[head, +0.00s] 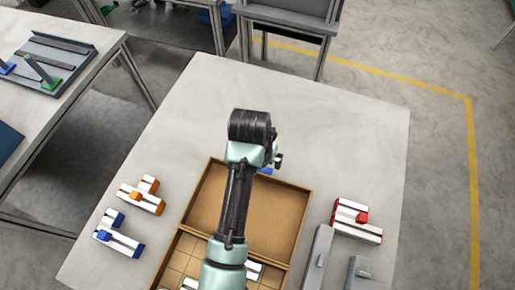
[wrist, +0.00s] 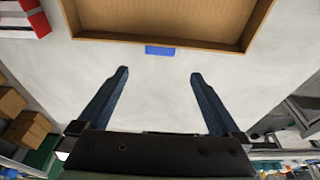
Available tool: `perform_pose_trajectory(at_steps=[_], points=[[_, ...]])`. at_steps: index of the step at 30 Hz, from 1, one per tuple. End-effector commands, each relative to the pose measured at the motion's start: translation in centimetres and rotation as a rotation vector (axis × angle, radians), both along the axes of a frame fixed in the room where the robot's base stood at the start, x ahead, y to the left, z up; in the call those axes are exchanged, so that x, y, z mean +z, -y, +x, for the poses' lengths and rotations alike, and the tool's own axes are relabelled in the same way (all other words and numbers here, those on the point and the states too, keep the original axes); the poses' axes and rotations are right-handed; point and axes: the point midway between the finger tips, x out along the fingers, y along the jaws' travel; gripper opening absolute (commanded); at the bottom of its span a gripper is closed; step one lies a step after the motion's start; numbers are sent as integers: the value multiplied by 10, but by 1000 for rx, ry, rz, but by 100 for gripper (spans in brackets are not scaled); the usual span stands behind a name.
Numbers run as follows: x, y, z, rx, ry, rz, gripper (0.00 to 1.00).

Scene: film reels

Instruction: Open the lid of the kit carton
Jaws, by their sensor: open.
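The kit carton (head: 285,221) is brown cardboard on the pale table, partly hidden by my arm in the head view. Its lid (head: 208,196) appears swung open and laid back on the far side, its bare inside facing up. The lid's inside also shows in the wrist view (wrist: 165,18). A blue tab (wrist: 160,50) sits at the lid's far edge; a bit of it shows in the head view (head: 265,171). My gripper (wrist: 158,73) is open and empty. Its fingertips are apart from the tab, one to each side. In the head view, my arm largely hides it.
The near half of the carton has compartments (head: 185,262) with a few white-and-green pieces. Orange (head: 142,195) and blue (head: 119,234) trimmed blocks stand left. A red trimmed block (head: 356,220) and grey pieces (head: 318,258) stand right. The table's far part is clear.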

Motion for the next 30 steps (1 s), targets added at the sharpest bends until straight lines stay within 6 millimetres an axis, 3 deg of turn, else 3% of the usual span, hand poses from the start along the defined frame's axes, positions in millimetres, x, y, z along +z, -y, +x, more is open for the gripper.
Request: perform_pose_trajectory(at_steps=[6,13,18,30], points=[[49,-3,-10,-2,4,0,100],[88,-6,-20,-1,2,1,100],[100,-7,-23,-1,-1,1,100],[101,-8,-24,0,-2,1,100]])
